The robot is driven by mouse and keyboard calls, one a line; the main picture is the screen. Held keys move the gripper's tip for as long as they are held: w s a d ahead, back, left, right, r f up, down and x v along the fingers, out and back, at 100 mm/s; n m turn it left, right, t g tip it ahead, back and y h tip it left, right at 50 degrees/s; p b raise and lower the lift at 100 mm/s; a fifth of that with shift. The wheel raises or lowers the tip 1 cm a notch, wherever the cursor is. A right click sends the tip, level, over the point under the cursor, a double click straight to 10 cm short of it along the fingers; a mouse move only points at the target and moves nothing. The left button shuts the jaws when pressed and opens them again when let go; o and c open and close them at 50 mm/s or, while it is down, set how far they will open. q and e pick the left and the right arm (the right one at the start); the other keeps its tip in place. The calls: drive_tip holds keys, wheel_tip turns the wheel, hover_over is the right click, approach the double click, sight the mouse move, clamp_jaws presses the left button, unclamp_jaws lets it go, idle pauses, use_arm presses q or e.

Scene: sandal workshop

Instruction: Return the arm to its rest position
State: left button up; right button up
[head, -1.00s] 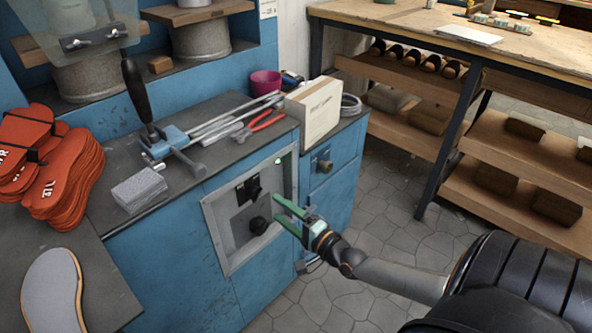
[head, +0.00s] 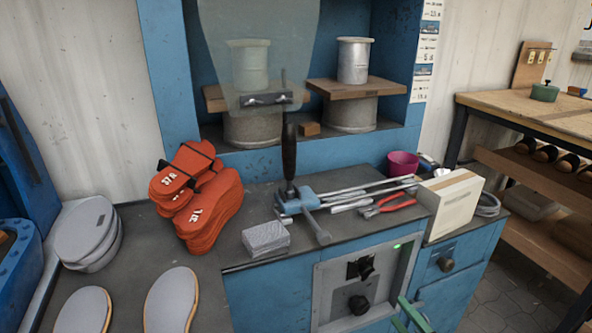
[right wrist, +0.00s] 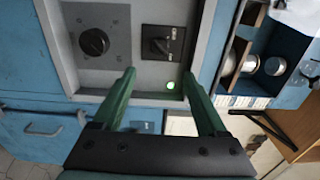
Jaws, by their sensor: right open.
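My right gripper (head: 412,317) shows at the bottom right of the head view, in front of the grey control panel (head: 330,297). Its green fingers are apart with nothing between them. In the right wrist view the open fingers (right wrist: 160,95) point toward the panel's black rotary switch (right wrist: 163,43), black knob (right wrist: 94,42) and lit green lamp (right wrist: 170,85). I see no contact with the switch or the knob. Most of the right arm is outside the head view. My left gripper is in neither view.
The dark worktop holds red sole stacks (head: 212,212), a grey block (head: 265,238), a lever tool (head: 289,160), red pliers (head: 388,204) and a pale box (head: 452,202). Grey soles (head: 172,301) lie at front left. A wooden workbench (head: 540,112) stands at right, with floor between.

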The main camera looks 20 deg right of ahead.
drive_tip(key=s+a+f+n+g+y, duration=0.1)
drive_tip(key=s+a+f+n+g, duration=0.25)
drive_tip(key=a+n, duration=0.3)
drive_tip(key=s+a+f+n+g+y, duration=0.1)
drive_tip(key=s+a+f+n+g, duration=0.1)
drive_tip(key=s+a+n, duration=0.35)
drive_tip(key=s+a+f+n+g+y, duration=0.1)
drive_tip(key=s+a+f+n+g, duration=0.15)
drive_tip(key=a+n, duration=0.5)
use_arm(q)
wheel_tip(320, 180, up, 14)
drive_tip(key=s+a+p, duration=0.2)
drive_tip(key=p, duration=1.7)
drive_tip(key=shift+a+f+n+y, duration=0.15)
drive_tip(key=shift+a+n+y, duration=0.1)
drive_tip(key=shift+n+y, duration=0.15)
use_arm(e)
wheel_tip(320, 180, up, 13)
drive_tip(key=s+h, duration=0.1)
drive_tip(key=s, duration=0.1)
drive_tip(key=shift+s+d+g+h, duration=0.25)
drive_tip(key=shift+s+g+h, duration=0.05)
drive_tip(key=shift+h, duration=0.1)
